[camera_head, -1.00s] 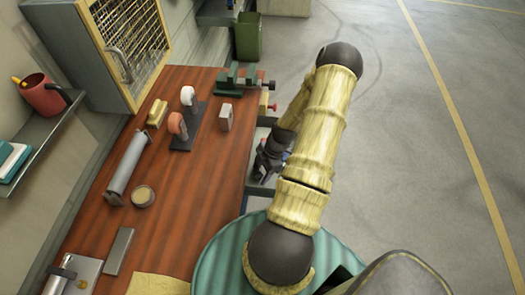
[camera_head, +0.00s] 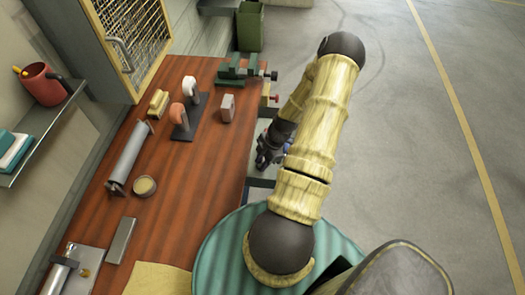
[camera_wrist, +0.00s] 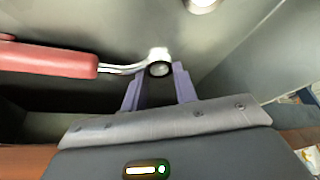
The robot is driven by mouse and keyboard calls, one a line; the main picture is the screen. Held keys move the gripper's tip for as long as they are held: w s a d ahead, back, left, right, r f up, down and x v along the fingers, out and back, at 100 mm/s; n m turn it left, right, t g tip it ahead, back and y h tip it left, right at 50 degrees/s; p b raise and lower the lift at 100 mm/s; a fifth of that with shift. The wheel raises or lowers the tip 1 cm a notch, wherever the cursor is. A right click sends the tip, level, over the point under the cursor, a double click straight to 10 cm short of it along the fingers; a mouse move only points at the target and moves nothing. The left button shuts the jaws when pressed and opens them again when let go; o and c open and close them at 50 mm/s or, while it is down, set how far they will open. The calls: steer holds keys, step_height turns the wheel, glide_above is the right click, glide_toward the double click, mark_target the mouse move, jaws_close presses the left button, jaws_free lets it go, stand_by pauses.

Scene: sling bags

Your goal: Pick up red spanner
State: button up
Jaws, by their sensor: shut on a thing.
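The red spanner (camera_wrist: 50,60) shows in the wrist view, with a red handle at the left, a thin metal shank and a round pale end between my fingertips. My gripper (camera_wrist: 157,76) has purple fingers and is shut on that metal end. In the head view my gripper (camera_head: 265,155) is dark and small, just off the right edge of the bench. My forearm partly covers it there, and I cannot make out the spanner in that view.
The wooden bench (camera_head: 205,160) holds a green vise (camera_head: 243,70), a metal roller (camera_head: 130,155), a round tin (camera_head: 145,186) and a grey block (camera_head: 120,240). A mesh-front cabinet (camera_head: 130,30) stands at the back left. The floor at the right is clear.

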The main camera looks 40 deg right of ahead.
steer(key=shift+r, duration=0.1)
step_height(320, 180, up, 18)
steer(key=b, duration=0.1)
stand_by(0.4)
stand_by(0.4)
